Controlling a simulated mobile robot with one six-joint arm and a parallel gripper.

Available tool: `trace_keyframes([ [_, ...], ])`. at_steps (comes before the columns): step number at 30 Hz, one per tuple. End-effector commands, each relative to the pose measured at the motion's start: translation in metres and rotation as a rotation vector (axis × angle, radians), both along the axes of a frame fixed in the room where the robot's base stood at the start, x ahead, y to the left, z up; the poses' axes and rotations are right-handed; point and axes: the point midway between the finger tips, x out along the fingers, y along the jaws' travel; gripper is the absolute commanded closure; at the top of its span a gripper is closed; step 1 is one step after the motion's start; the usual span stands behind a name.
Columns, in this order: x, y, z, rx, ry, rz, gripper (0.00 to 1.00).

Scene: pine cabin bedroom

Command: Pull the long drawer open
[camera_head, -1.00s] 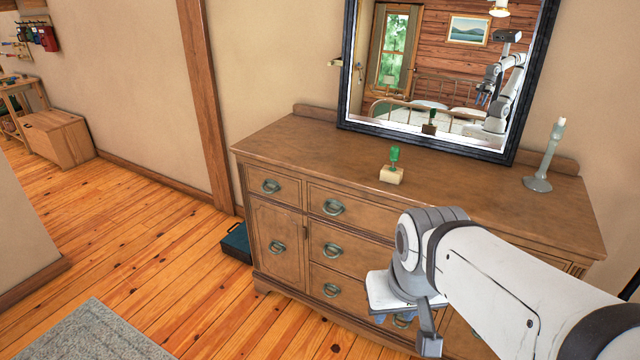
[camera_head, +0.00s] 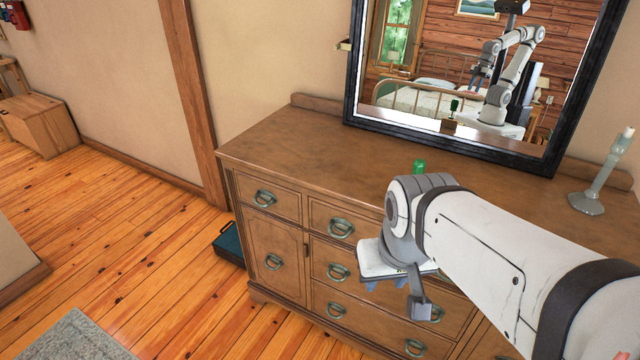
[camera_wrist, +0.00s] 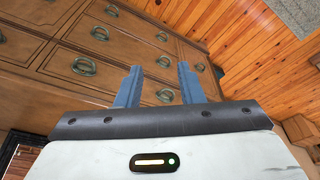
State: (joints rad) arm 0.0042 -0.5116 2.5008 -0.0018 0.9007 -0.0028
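The brown wooden dresser (camera_head: 290,140) stands ahead with its visible drawers shut. Its long drawer fronts lie right of a small drawer and door; the lowest long drawer (camera_head: 372,330) shows two teal ring handles, the left one (camera_head: 336,309) and the right one (camera_head: 415,347). My arm covers part of the upper fronts in the head view. My gripper (camera_wrist: 160,68) is open and empty, its two blue fingers apart and pointing toward the dresser front. In the wrist view a handle (camera_wrist: 165,95) shows between the fingers; I see no contact.
A green item (camera_head: 419,166) shows behind my arm on the dresser top, near a candlestick (camera_head: 586,203). A black-framed mirror (camera_head: 350,80) stands behind. A teal box (camera_head: 229,243) lies on the floor by the dresser's left side.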

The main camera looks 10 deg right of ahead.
Motion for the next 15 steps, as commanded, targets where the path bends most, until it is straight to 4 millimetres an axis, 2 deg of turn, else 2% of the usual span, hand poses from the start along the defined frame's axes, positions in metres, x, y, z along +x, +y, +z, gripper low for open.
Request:
trace_keyframes([
  [5,0.002,-0.001,-0.002,-0.001,-0.004,-0.007,0.66],
  [8,0.018,-0.004,-0.015,-0.01,-0.044,-0.046,0.66],
  [11,0.054,-0.012,-0.039,-0.023,-0.137,-0.129,0.66],
  [15,0.129,-0.037,-0.08,-0.004,-0.354,-0.284,0.66],
])
